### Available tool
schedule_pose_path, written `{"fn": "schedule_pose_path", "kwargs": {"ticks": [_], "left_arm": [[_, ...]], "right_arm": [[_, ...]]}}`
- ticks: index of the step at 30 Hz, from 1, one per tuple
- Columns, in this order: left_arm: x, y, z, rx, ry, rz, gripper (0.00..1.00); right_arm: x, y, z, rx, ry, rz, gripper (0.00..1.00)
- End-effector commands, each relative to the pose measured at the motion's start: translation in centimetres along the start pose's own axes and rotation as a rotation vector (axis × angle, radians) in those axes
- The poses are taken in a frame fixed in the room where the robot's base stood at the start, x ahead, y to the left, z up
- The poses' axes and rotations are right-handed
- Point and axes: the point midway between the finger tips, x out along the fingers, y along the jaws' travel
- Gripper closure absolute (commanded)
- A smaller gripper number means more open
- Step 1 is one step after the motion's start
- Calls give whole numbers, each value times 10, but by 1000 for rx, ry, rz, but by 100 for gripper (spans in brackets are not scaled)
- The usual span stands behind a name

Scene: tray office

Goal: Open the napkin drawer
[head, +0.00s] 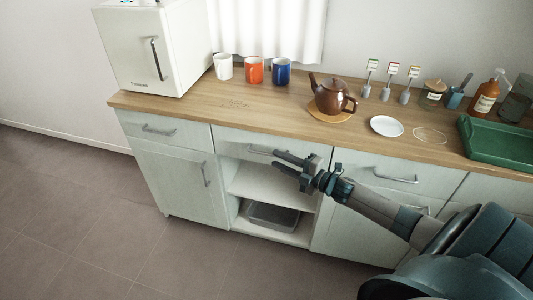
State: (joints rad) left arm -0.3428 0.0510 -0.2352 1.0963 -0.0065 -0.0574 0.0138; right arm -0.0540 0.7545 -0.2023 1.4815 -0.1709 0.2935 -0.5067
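Three drawers run under the counter, all shut: a left drawer (178,135), a middle drawer (230,137) and a right drawer (345,168). Each has a bar handle; I see no label telling which holds napkins. My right gripper (277,160) is in front of the middle drawer, close to the right end of its handle (258,151). Its two fingers are apart, with nothing seen between them. I cannot tell whether a finger touches the handle. The gripper and wrist hide part of the middle drawer front. My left gripper is not in view.
The wooden counter (200,108) holds a white appliance (130,55), several mugs, a brown teapot (330,95), a white plate (386,126) and a green tray (490,150). Below the middle drawer are open shelves with a grey bin (272,216). The floor at left is clear.

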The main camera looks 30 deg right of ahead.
Motion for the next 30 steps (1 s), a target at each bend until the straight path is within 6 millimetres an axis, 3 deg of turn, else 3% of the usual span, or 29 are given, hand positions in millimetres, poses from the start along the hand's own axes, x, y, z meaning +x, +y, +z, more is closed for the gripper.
{"fn": "schedule_pose_path", "kwargs": {"ticks": [4,13,20,28,30], "left_arm": [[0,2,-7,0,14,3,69],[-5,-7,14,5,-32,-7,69],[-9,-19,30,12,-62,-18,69],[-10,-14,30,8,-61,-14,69],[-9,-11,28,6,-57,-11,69]], "right_arm": [[21,2,0,1,0,2,73],[53,0,0,0,0,0,73],[62,0,0,-1,0,0,73],[62,0,0,-1,0,0,73],[62,0,0,0,0,0,90]]}}
